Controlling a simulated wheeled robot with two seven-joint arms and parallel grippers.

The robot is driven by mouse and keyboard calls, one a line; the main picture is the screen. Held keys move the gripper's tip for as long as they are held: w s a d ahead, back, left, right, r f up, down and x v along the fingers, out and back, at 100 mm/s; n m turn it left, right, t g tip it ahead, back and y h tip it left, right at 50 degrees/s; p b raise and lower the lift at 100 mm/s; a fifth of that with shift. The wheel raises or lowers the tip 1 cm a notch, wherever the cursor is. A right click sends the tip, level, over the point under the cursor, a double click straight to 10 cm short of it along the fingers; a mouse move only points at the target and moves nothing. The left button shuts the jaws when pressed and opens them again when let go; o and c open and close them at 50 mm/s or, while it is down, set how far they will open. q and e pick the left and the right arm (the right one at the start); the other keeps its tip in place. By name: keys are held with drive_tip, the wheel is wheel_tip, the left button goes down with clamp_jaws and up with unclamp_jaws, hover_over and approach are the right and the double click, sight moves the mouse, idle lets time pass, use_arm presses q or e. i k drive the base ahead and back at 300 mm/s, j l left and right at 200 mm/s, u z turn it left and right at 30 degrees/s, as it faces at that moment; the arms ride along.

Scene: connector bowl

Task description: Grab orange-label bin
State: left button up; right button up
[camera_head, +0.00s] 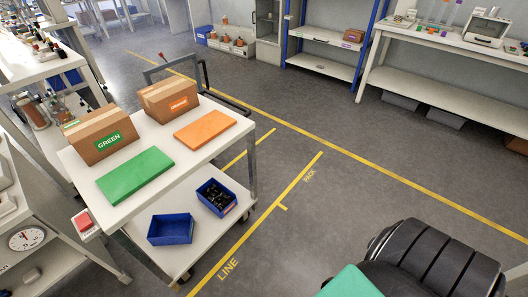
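A brown cardboard box with an orange label (158,104) stands upright on the white top of a cart (150,192), toward the back. Its label faces the front right and its top looks closed. A flat orange pad (204,130) lies in front of it. A similar cardboard box with a green label (90,144) stands to its left, with a flat green pad (135,175) in front. Neither of my grippers shows in the head view, so whether they are open or shut is hidden.
On the cart's lower shelf are an empty-looking blue bin (170,229) and a blue bin with dark parts (216,197). A bench (470,88) and a blue-post shelf (325,67) stand at the back right. The floor right of the cart is clear, with yellow lines.

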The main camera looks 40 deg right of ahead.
sight(214, 196)
drive_tip(key=z, duration=0.55)
drive_tip(key=i+l, duration=0.15)
drive_tip(key=i, duration=0.3)
drive_tip(key=i+l, duration=0.15)
drive_tip(key=i, duration=0.3)
drive_tip(key=i+l, duration=0.15)
drive_tip(key=i, duration=0.3)
